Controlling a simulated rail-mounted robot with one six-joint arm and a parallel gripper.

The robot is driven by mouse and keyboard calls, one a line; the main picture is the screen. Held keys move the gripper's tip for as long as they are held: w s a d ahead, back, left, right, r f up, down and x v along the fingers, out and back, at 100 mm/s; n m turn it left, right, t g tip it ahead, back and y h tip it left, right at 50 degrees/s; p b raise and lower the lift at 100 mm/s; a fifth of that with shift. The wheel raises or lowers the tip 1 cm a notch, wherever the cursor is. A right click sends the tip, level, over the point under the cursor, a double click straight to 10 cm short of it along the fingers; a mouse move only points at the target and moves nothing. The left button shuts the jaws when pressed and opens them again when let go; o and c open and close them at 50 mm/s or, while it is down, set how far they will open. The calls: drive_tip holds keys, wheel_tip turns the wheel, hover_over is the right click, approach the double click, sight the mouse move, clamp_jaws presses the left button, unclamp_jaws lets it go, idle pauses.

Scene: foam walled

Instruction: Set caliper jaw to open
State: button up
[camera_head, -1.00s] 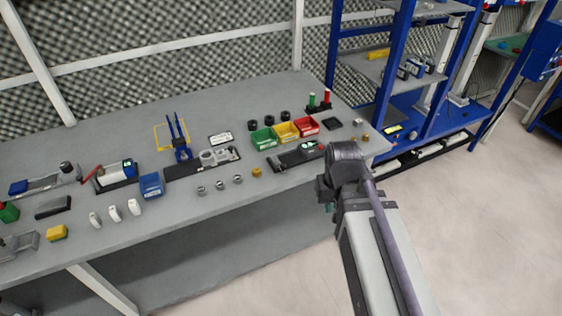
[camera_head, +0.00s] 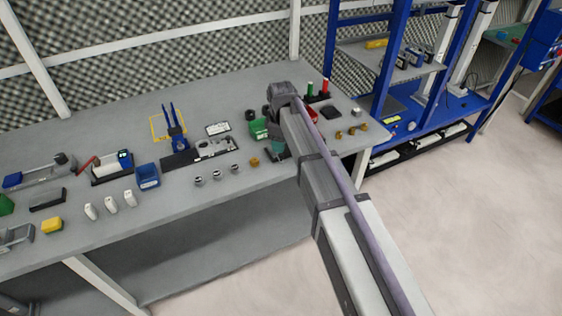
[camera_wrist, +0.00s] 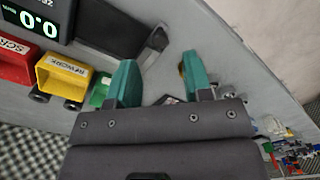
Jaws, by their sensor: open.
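The caliper appears to be the device with a lit "0.0" readout (camera_wrist: 38,22) at the top left of the wrist view. It sits on a dark base, and a slanted dark grey piece (camera_wrist: 153,46), possibly its jaw, stands at that base's end. My gripper (camera_wrist: 160,78) has two teal fingers spread apart with nothing seen held between them. The slanted piece lies beyond the gap between the fingers; I cannot tell whether they touch. In the head view my gripper (camera_head: 278,146) is low over the bench, and my arm hides most of the device.
A red bin (camera_wrist: 16,62), a yellow "REWORK" bin (camera_wrist: 62,78) and a green bin (camera_head: 259,129) stand close behind the device. A small brass part (camera_head: 254,162) and several metal rings (camera_head: 217,175) lie to the left. The bench (camera_head: 240,93) is clear further back.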

wheel_tip(320, 180, down, 5)
drive_tip(key=b, duration=0.3)
drive_tip(key=shift+r, duration=0.1)
clamp_jaws()
